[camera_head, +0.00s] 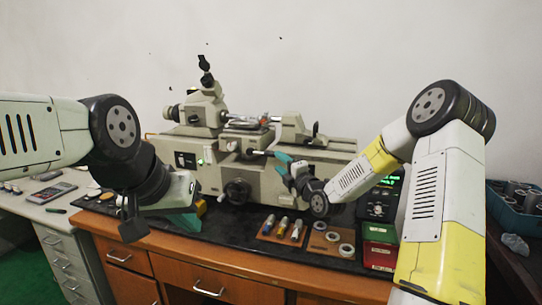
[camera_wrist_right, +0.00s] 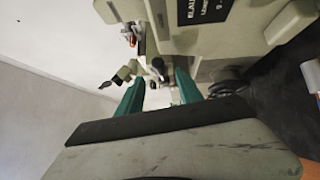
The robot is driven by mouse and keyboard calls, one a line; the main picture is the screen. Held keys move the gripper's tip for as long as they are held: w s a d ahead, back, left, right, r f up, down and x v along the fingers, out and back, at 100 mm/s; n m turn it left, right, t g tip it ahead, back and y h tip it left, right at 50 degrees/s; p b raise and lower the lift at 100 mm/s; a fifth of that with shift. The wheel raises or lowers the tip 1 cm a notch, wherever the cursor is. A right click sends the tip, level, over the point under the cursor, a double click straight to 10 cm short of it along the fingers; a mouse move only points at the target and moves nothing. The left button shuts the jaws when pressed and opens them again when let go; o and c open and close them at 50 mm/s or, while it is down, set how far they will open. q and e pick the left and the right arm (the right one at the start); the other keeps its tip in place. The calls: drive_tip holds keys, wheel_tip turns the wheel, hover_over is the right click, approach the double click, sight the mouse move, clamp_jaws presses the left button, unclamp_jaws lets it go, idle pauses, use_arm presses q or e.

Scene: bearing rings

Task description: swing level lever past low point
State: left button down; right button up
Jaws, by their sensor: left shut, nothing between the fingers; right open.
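A grey-beige measuring machine (camera_head: 330,146) stands on a black bench top. A short lever with a black handle (camera_head: 262,152) sticks out to the right from its front, roughly level; I take it to be the level lever. My right gripper (camera_head: 279,163) is open, its teal fingers just right of the lever tip. In the right wrist view my right gripper (camera_wrist_right: 160,88) has a dark knob (camera_wrist_right: 158,66) in line with the gap between its fingers; I cannot tell whether they touch it. My left gripper (camera_head: 199,212) is shut and empty, low at the front left of the machine.
A black handwheel (camera_head: 237,191) sits low on the machine front. A wooden tray (camera_head: 283,230) with small tools and a board with rings (camera_head: 331,239) lie in front. A display unit (camera_head: 378,204) and green and red boxes (camera_head: 379,247) stand at right.

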sight(272, 156)
drive_tip(key=shift+x, duration=3.95)
clamp_jaws()
